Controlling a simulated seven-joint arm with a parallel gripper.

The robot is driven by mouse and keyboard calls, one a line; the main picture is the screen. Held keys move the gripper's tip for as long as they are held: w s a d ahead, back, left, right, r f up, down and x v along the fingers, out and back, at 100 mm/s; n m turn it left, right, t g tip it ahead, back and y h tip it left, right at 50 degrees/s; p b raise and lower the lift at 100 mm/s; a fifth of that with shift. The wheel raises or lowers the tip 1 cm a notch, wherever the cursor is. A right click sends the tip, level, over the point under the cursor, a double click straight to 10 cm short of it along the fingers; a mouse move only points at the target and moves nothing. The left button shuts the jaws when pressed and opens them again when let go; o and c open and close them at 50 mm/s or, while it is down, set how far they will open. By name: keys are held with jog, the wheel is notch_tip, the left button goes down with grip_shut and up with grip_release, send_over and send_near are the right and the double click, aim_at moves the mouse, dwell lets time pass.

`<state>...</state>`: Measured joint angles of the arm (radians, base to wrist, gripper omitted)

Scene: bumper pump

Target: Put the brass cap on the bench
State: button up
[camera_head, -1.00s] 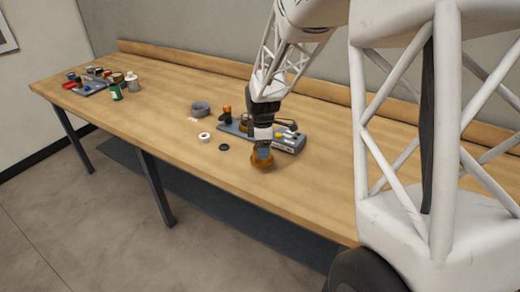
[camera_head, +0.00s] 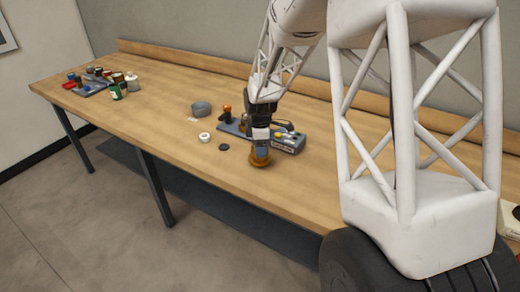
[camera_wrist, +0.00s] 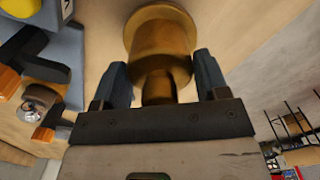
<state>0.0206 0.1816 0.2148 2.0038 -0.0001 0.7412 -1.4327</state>
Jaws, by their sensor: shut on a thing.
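The brass cap (camera_head: 260,160) is a stepped, golden-brown round piece with a narrower stem. My gripper (camera_head: 261,147) is shut on its stem, with the wide part pointing down at the bench (camera_head: 180,165). In the wrist view the cap (camera_wrist: 160,38) shows between and beyond my two dark fingers (camera_wrist: 160,82). The cap's lower face is right at or just above the bench top, in front of the grey pump base (camera_head: 288,146). I cannot tell whether it touches the wood.
A black ring (camera_head: 223,147) and a white ring (camera_head: 204,138) lie left of my gripper. A grey round dish (camera_head: 201,108) stands behind them. A tray (camera_head: 92,88) with several small items is at the far left. Bare wood lies between and along the front edge.

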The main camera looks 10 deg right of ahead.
jog(key=shift+f, duration=0.75)
jog(key=shift+f, duration=0.15)
jog(key=o, duration=1.1)
notch_tip(320, 180, up, 12)
dwell(0.5)
